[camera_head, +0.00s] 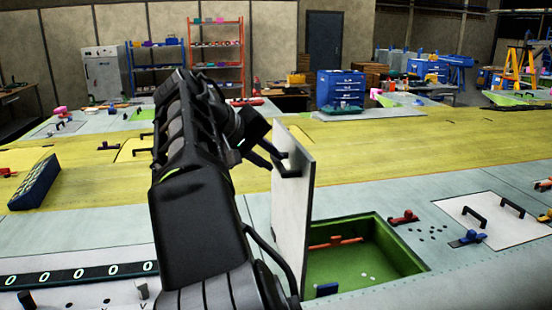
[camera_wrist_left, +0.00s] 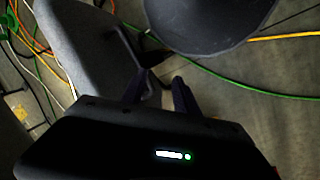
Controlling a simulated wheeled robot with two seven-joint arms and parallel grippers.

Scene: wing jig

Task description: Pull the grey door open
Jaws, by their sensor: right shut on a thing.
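The grey door (camera_head: 299,215) stands upright, on edge, along the left side of a green-lined opening (camera_head: 410,258) in the wing panel in the head view. Its black handle (camera_head: 291,172) is on the left face, near the top. My right gripper (camera_head: 279,161) is at this handle and shut on it; its arm partly hides the door's left side and the surface behind. My left gripper (camera_wrist_left: 164,82) shows only in the left wrist view, its fingers apart with nothing seen between them, above the floor.
A red clamp (camera_head: 403,217) and a blue clamp (camera_head: 469,238) sit right of the opening. A white panel with two black handles (camera_head: 500,230) lies further right. A dark blue block (camera_head: 35,184) lies at left. Cables (camera_wrist_left: 232,92) cross the floor.

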